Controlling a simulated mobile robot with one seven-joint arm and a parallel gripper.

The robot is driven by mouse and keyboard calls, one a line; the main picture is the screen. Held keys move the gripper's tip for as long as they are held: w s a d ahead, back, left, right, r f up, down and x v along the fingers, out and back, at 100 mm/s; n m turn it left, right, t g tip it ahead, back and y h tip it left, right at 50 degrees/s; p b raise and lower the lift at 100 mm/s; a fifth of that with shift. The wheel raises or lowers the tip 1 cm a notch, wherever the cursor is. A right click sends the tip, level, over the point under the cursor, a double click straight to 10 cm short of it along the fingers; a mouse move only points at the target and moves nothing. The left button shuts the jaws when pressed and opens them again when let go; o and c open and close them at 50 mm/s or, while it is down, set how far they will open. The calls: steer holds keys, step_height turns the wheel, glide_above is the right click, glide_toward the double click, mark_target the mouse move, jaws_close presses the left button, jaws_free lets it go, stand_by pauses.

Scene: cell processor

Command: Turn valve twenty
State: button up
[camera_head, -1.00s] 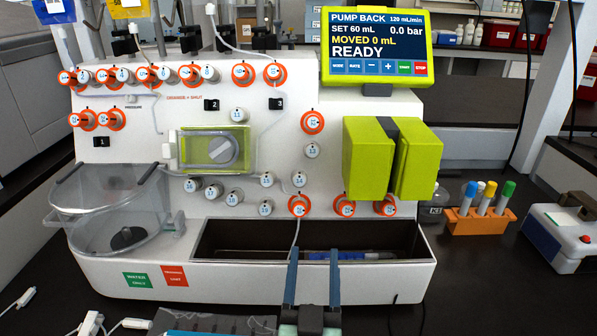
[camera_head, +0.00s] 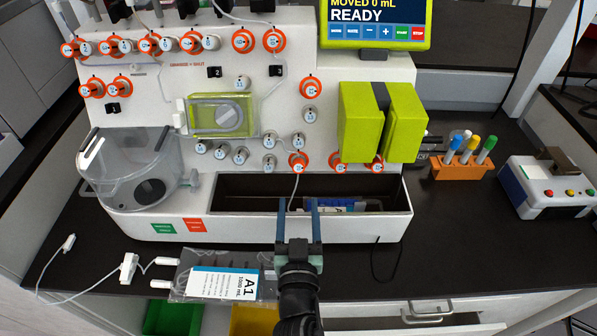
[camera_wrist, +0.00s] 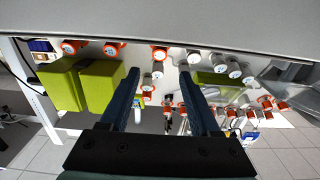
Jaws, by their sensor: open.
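The white cell processor (camera_head: 140,120) carries several numbered round valves. An orange-ringed valve (camera_head: 299,161) sits on the lower row, just above the front trough; its number is too small to read surely, but its place fits valve twenty. In the wrist view this orange valve (camera_wrist: 158,54) shows ahead, between the fingertips. My gripper (camera_head: 298,203) is open and empty. In the head view its fingertips are below the valve, over the trough. It does not appear to touch the valve. In the wrist view the two dark blue fingers (camera_wrist: 160,71) stand apart.
The trough (camera_head: 240,190) holds a blue item. Two green blocks (camera_head: 372,125) stand right of the valve, with orange valves under them. A grey-white valve (camera_head: 269,161) is close on its left. A bag labelled A1 (camera_head: 222,283) lies in front. A tube hangs below the valve.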

mark_target(298, 169)
steer(key=w+b, duration=0.1)
steer(key=w, duration=0.8)
steer(key=shift+w+b, duration=0.1)
steer(key=shift+b, duration=0.3)
jaws_close()
